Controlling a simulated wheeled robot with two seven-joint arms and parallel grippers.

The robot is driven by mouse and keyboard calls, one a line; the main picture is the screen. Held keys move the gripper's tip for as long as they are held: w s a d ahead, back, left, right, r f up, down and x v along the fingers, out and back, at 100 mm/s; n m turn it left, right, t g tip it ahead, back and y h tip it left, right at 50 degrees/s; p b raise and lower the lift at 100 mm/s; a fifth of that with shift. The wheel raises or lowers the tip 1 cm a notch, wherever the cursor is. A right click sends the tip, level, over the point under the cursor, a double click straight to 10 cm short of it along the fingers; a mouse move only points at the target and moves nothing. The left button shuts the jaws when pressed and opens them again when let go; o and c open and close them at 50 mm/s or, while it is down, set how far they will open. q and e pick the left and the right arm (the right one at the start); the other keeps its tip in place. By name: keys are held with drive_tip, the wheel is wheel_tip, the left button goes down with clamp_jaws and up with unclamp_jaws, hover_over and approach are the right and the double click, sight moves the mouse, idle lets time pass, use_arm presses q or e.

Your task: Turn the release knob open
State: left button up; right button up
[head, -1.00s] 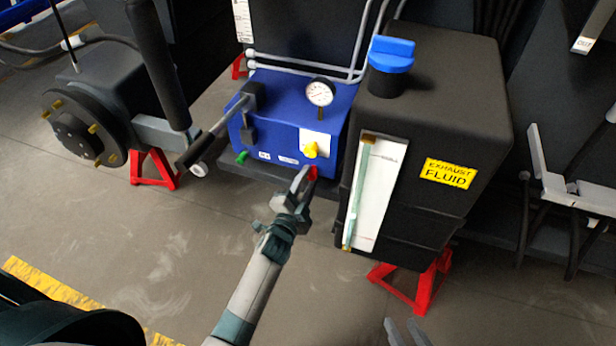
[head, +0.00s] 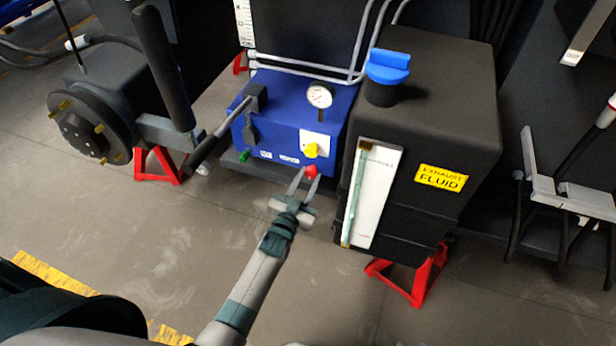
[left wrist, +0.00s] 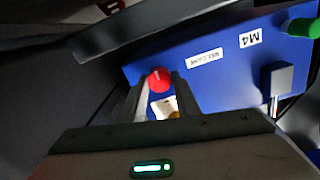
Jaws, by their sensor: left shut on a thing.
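The blue unit (head: 285,120) stands left of the black exhaust fluid tank. A red knob (head: 311,171) sits at its lower front right corner, below a yellow knob (head: 311,150). My left gripper (head: 307,180) is shut on the red knob, one finger on either side. In the left wrist view the red knob (left wrist: 160,79), with a white mark on its face, sits between the fingertips. A small label (left wrist: 205,58), which I cannot read surely, and an M4 label are on the blue face beside it. My right gripper is not in view.
The black tank (head: 430,110) with a blue cap (head: 388,68) stands close on the right. A black-gripped lever (head: 205,150) juts out on the left of the unit, near a green knob (head: 244,155). The floor in front is clear.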

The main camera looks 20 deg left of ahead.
use_arm(q)
drive_tip(key=shift+f+n, duration=0.1)
drive_tip(key=shift+n, duration=0.2)
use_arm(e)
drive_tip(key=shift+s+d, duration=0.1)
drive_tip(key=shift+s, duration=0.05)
use_arm(q)
drive_tip(key=o, duration=1)
drive_tip(key=shift+o, duration=0.2)
drive_tip(key=shift+s, duration=0.15)
drive_tip(key=s+a+p, duration=0.1)
drive_tip(key=s, duration=1.6)
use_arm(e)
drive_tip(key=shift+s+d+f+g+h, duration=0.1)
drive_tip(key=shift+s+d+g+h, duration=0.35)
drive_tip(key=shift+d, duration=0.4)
use_arm(q)
drive_tip(key=shift+s, duration=0.1)
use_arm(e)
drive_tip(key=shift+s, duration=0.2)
